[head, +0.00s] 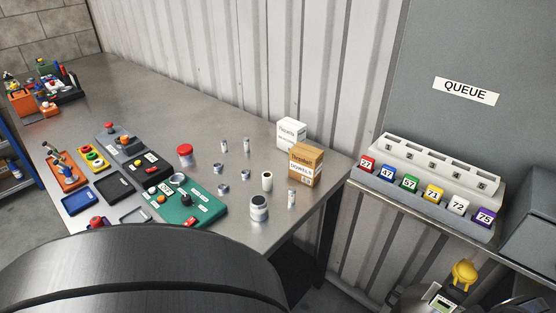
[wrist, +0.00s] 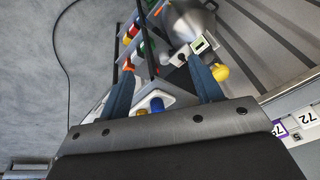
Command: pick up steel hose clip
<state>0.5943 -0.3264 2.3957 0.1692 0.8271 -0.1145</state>
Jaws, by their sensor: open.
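A small silver ring (head: 177,180), which looks like the steel hose clip, lies at the upper left of the green control panel (head: 203,211) on the steel workbench. It is too small to make out its screw or band clearly. My gripper (wrist: 160,64) shows in the wrist view with its two blue fingers wide apart and nothing held between them. It hangs over another area, with a yellow knob (wrist: 220,72) and coloured parts beyond the fingers. The clip is not in the wrist view, and the gripper is not in the head view.
Near the panel stand a red-lidded jar (head: 185,155), a grey-white tin (head: 259,208), several small cans and a brown box (head: 305,165). Dark trays (head: 114,186) lie to the left. A queue rack (head: 430,185) with numbered tags is at right.

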